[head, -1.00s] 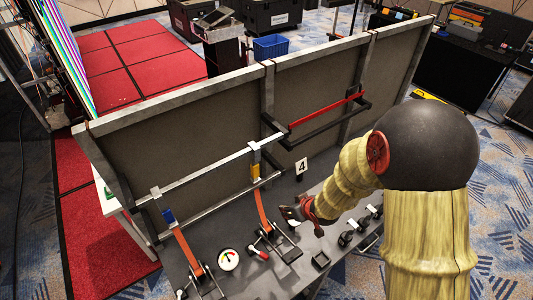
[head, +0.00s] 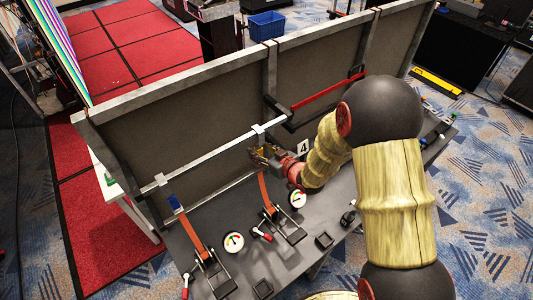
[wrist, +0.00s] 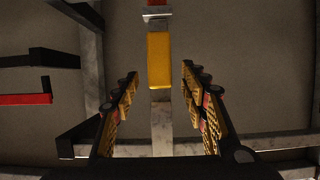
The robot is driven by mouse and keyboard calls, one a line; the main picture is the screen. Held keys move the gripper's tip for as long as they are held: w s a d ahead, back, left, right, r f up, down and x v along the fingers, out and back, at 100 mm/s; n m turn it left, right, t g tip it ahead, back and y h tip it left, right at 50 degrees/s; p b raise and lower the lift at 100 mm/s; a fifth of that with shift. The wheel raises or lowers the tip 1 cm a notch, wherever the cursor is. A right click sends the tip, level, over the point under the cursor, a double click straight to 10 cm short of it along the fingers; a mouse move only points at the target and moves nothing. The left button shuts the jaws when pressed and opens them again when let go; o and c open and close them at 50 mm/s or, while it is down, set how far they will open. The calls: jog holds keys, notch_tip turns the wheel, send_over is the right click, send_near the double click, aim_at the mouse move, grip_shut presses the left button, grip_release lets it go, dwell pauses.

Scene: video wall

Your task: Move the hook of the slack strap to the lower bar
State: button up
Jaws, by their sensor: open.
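My gripper (head: 262,155) is open in front of the panel, at the yellow-tagged strap. In the wrist view my gripper (wrist: 160,75) has one finger on each side of the yellow tag (wrist: 159,60), with gaps on both sides. A pale flat shank (wrist: 161,128) runs from the tag to a metal crossbar. The orange strap (head: 264,190) drops from there to a black ratchet. A second orange strap (head: 191,233) with a blue tag (head: 174,203) hangs at left. The upper bar (head: 205,154) carries pale hooks; the lower bar (head: 228,187) runs below, partly hidden by my gripper.
A red bar (head: 328,97) and black brackets stick out at right of the straps. The grey table (head: 270,262) carries ratchets, dial gauges (head: 233,242) and small black trays.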

aim_at(259, 144)
jog(key=shift+x, duration=0.9)
jog(key=shift+c, duration=1)
grip_shut()
jog(key=shift+c, duration=2.3)
grip_release()
grip_shut()
jog(key=shift+r, duration=0.2)
jog(key=shift+r+p, duration=0.75)
jog(key=shift+r, duration=0.7)
jog(key=s+d, duration=0.4)
jog(key=s, duration=0.2)
jog(key=shift+b, duration=0.3)
